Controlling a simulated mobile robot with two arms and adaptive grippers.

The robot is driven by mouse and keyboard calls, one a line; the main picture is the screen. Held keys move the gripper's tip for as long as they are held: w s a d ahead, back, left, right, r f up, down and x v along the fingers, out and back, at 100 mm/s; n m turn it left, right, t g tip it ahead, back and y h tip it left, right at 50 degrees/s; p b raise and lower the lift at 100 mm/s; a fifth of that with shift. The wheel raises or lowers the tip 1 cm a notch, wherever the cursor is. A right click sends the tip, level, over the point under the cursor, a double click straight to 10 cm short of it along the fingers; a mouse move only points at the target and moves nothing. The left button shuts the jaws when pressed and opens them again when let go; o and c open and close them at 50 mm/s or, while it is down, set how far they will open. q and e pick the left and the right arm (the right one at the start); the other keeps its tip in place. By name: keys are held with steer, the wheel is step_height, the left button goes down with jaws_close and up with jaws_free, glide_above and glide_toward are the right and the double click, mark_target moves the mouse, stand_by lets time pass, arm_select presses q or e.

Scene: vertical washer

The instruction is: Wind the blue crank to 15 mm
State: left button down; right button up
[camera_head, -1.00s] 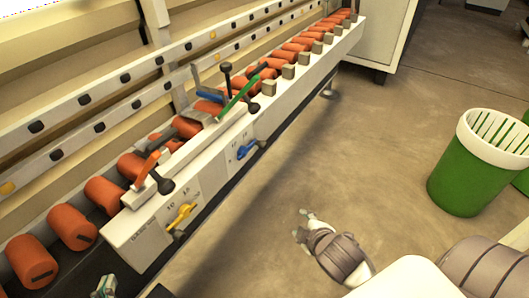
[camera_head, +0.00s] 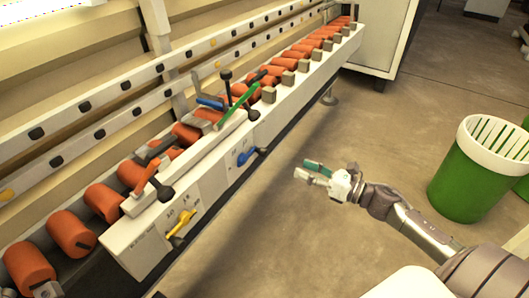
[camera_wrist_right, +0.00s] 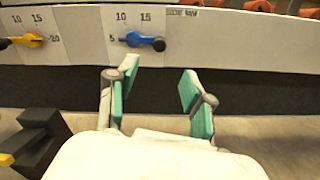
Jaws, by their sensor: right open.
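The blue crank (camera_head: 246,155) is on the white front panel of the washer, with a black knob at its right end. In the right wrist view the blue crank (camera_wrist_right: 134,40) lies nearly level. Its narrow blue end points left, near the 5 mark; 10 and 15 are printed above it. My right gripper (camera_head: 307,171) is over the floor to the right of the crank, apart from it. In the wrist view my right gripper (camera_wrist_right: 160,74) is open and empty, its teal pads below the crank. Only a small part of my left gripper (camera_head: 47,289) shows at the bottom edge.
A yellow crank (camera_head: 180,222) sits left of the blue one on the panel. Orange rollers (camera_head: 70,232) and levers, including a green one (camera_head: 238,104), stand above. A green bin (camera_head: 468,172) stands at right. The floor (camera_head: 290,220) before the panel is clear.

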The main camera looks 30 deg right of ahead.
mark_target(267, 153)
steer(key=b+x, duration=0.2)
steer(key=x, duration=1)
steer(key=shift+w+a+b, duration=0.15)
steer(key=shift+w+b, duration=0.15)
steer(key=shift+w, duration=0.05)
steer(key=shift+w+a, duration=0.2)
steer(key=shift+w, duration=0.15)
jaws_close()
